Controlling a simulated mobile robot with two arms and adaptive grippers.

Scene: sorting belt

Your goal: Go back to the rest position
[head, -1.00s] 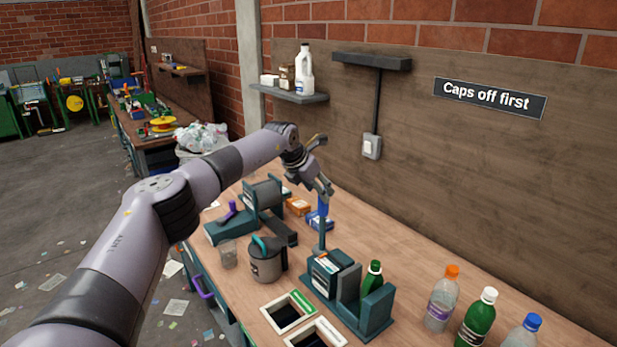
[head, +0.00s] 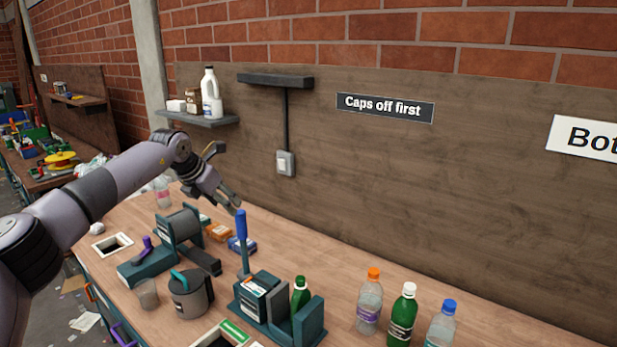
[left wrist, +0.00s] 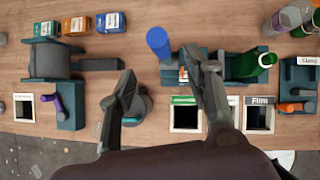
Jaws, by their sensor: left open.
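My left gripper (head: 230,201) is open and empty, up over the back part of the workbench (head: 350,290). It is close to the top of a blue upright handle (head: 241,225) in the head view, with a small gap in the picture. In the left wrist view the two fingers of my left gripper (left wrist: 157,65) stand apart. My right gripper is not in view.
Bottles with orange (head: 369,300), white (head: 403,313) and blue (head: 440,325) caps stand at the front right. A shelf (head: 205,120) hangs behind my arm.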

